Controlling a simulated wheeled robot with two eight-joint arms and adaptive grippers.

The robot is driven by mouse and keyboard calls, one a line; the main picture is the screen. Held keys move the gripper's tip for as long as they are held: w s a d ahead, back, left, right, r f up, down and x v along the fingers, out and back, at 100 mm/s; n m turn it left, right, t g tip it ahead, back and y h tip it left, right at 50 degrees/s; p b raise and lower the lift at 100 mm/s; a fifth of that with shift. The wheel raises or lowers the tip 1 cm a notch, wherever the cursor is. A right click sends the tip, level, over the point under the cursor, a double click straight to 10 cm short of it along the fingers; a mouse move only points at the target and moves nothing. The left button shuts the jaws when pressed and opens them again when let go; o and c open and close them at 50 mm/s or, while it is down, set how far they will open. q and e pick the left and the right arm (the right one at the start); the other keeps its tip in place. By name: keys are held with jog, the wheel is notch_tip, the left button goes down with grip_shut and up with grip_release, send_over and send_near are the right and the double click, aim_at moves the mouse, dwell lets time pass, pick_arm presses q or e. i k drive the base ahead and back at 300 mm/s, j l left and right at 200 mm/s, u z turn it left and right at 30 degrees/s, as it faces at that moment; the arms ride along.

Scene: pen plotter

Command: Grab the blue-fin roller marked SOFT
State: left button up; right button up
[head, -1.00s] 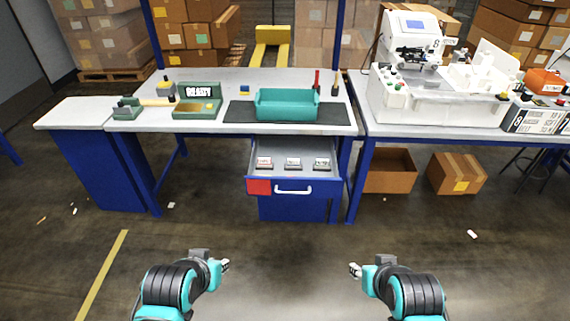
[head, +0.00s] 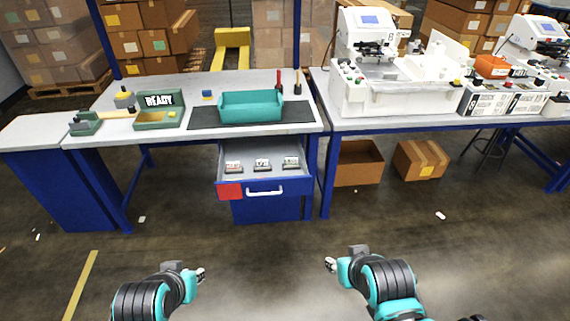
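An open drawer (head: 290,184) under the workbench holds three small labelled items: a left one (head: 233,167), a middle one (head: 262,165) and a right one (head: 291,163). Their labels are too small to read, and I cannot tell which is the blue-fin roller marked SOFT. My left gripper (head: 201,275) and my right gripper (head: 330,264) are low in the view, in front of the bench and well apart from the drawer. Nothing visible is held in either; their fingers are too small to judge.
A teal bin (head: 251,107) sits on a dark mat (head: 203,117) on the bench. A green tray with a READY sign (head: 160,101) stands to its left. White machines (head: 372,55) fill the right table. Open cardboard box (head: 358,170) below. The floor before the drawer is clear.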

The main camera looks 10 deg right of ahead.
aim_at(261, 166)
jog(key=i+z, duration=0.35)
jog(key=i+j+z, duration=0.35)
jog(key=i, duration=0.15)
jog(key=i+j+z, duration=0.35)
jog(key=i+l, duration=0.05)
jog(key=l, duration=0.05)
